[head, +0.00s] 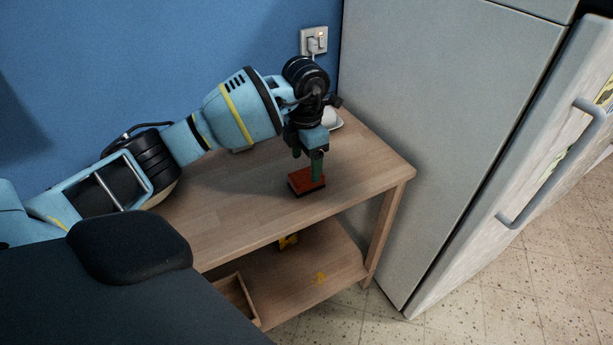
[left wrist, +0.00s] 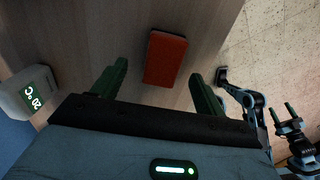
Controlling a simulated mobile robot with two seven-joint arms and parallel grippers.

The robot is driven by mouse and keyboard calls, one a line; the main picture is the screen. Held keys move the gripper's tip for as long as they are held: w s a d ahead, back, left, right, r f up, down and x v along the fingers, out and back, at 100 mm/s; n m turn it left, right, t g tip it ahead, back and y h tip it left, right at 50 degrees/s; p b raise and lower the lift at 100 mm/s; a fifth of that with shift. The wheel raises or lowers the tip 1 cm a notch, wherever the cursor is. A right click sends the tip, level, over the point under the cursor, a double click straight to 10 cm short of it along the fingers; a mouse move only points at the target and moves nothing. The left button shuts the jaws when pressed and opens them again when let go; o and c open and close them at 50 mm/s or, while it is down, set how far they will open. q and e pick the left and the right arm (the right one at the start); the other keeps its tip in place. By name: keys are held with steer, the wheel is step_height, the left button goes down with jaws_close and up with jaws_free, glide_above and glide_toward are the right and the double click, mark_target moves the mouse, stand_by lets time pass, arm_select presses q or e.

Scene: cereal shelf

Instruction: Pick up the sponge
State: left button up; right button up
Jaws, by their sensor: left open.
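The sponge (head: 301,183) is a small orange-red block with a dark underside, lying on the wooden table top. In the left wrist view the sponge (left wrist: 165,58) lies ahead of and between the two green fingers, with a gap on each side. My left gripper (head: 312,170) is directly over the sponge, pointing down, and its fingers partly cover it in the head view. In the left wrist view my left gripper (left wrist: 157,85) is open with nothing between its fingertips. My right gripper (left wrist: 291,118) shows small at the right of the left wrist view, its two fingers apart.
A white device with a display (left wrist: 32,95) stands behind my gripper. A grey fridge (head: 440,120) stands to the right. The table top left of the sponge is clear.

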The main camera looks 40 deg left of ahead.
mark_target(306, 174)
arm_select(q)
steer(key=f, duration=0.5)
steer(key=shift+s+d, duration=0.1)
steer(key=shift+d, duration=0.1)
steer(key=c, duration=1.1)
steer(key=shift+r, duration=0.1)
arm_select(e)
steer(key=shift+d, duration=0.1)
arm_select(q)
steer(key=shift+r, duration=0.5)
steer(key=r, duration=0.2)
steer(key=shift+s+d+r, duration=0.25)
steer(key=shift+s+r, duration=0.05)
steer(key=shift+s, duration=0.1)
steer(key=shift+s+d+r+p, duration=0.1)
steer(key=shift+s+d+r, duration=0.1)
steer(key=shift+s+d, duration=1.55)
steer(key=shift+s+d+r+p, duration=0.1)
steer(key=shift+s+d+r, duration=0.15)
steer(key=shift+s+d, duration=1.55)
steer(key=shift+s+d+r+p, duration=0.15)
steer(key=shift+s+d, duration=0.65)
steer(key=shift+s, duration=1.85)
arm_select(e)
steer(key=shift+s+r, duration=0.1)
steer(key=shift+r, duration=0.15)
steer(key=shift+w, duration=0.2)
